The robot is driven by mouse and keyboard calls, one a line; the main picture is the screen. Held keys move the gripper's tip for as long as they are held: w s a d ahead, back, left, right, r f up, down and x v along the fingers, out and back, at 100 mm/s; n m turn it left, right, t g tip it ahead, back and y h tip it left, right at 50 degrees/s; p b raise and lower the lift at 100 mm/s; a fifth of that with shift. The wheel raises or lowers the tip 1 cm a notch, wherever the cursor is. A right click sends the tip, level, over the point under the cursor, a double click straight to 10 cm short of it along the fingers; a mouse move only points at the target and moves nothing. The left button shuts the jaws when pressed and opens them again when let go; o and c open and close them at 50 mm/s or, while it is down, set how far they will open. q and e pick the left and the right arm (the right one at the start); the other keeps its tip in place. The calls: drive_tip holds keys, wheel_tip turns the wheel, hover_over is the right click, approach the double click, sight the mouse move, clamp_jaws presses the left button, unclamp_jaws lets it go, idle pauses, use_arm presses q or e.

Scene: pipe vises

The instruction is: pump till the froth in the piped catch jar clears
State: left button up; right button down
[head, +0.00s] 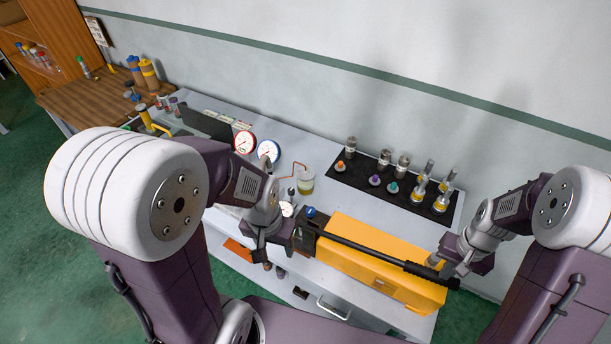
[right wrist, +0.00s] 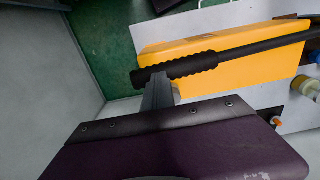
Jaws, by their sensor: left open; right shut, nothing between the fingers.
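The catch jar (head: 306,184) is clear with yellowish liquid low down, and a copper pipe (head: 296,168) runs beside it. Froth is too small to make out. The yellow pump (head: 370,255) lies along the bench front with its black lever (head: 365,247) lying low along its top. The lever's ribbed grip (right wrist: 190,67) is at the right end. My right gripper (right wrist: 158,92) is shut and empty beside this grip, seemingly against it; contact is unclear. My left gripper (head: 268,250) is open near the black block (head: 305,238) at the pump's left end.
A red-rimmed gauge (head: 244,142) and a blue-rimmed gauge (head: 269,151) stand behind my left gripper. A black mat (head: 345,177) at the back holds several small jars and fittings. A wooden table (head: 85,103) stands at the far left.

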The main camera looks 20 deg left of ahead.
drive_tip(key=shift+a+r, duration=0.1)
drive_tip(key=shift+r, duration=0.6)
drive_tip(key=shift+f, duration=0.15)
use_arm(q)
wheel_tip(320, 180, up, 7)
drive_tip(key=p, duration=0.6)
drive_tip(key=shift+r, duration=0.15)
use_arm(e)
wheel_tip(320, 180, up, 7)
drive_tip(key=a, duration=0.2)
drive_tip(key=shift+w, duration=0.25)
drive_tip(key=shift+d+f, duration=0.1)
